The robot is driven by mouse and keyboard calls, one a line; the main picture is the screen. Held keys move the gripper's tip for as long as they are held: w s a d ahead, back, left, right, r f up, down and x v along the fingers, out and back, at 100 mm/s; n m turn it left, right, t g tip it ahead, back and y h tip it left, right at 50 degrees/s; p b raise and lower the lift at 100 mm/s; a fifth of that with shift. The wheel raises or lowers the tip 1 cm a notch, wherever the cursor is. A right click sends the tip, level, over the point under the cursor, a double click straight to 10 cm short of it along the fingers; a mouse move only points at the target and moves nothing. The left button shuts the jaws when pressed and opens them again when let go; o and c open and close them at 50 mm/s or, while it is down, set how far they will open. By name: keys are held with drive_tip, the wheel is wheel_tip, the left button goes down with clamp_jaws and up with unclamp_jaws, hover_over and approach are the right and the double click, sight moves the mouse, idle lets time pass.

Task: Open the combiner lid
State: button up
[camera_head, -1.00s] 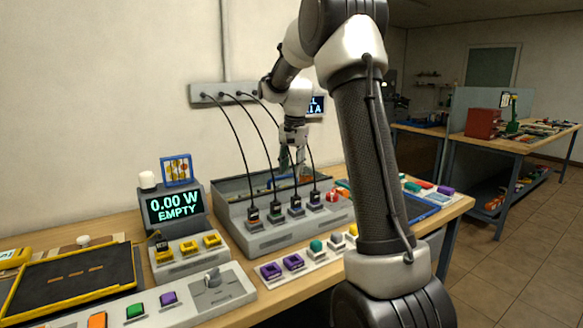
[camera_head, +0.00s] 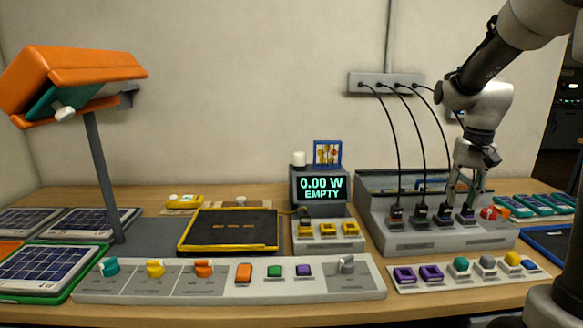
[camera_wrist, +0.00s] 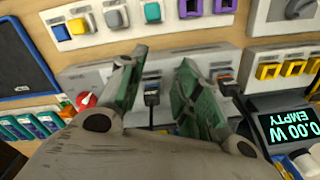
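The grey box with cables, which looks like the combiner (camera_head: 425,238), stands on the bench at right in the head view. Several dark plugs (camera_head: 420,214) stand in its front ledge, and a red knob (camera_head: 490,213) sits at its right. Behind the plugs is a recessed part with a raised grey rim; I cannot tell the lid's position. My gripper (camera_head: 467,190) is over the box's right half, pointing down. In the wrist view my gripper (camera_wrist: 160,85) has its green-padded fingers apart, with a black plug (camera_wrist: 152,92) showing between them; I see no grip on it.
Black cables rise from the plugs to a wall plate (camera_head: 385,83), close to my arm. A display (camera_head: 320,187) reads 0.00 W EMPTY. In front are a switch panel (camera_head: 225,292) and a coloured-block strip (camera_head: 470,277). An orange lamp (camera_head: 75,72) stands at left.

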drive_tip(key=s+a+r+n+t, duration=0.1)
drive_tip(key=s+a+r+n, duration=0.15)
drive_tip(key=s, duration=0.75)
drive_tip(key=s+a+r+n+t, duration=0.1)
drive_tip(key=s+a+n+t, duration=0.15)
drive_tip(key=s, duration=0.85)
drive_tip(key=m+g, duration=0.2)
drive_tip(key=m, duration=1.6)
approach(435, 180)
drive_tip(key=f, duration=0.2)
drive_tip(key=w+f, duration=0.1)
drive_tip(key=f, duration=0.5)
drive_tip(key=shift+w+a, duration=0.1)
drive_tip(key=shift+w, duration=0.3)
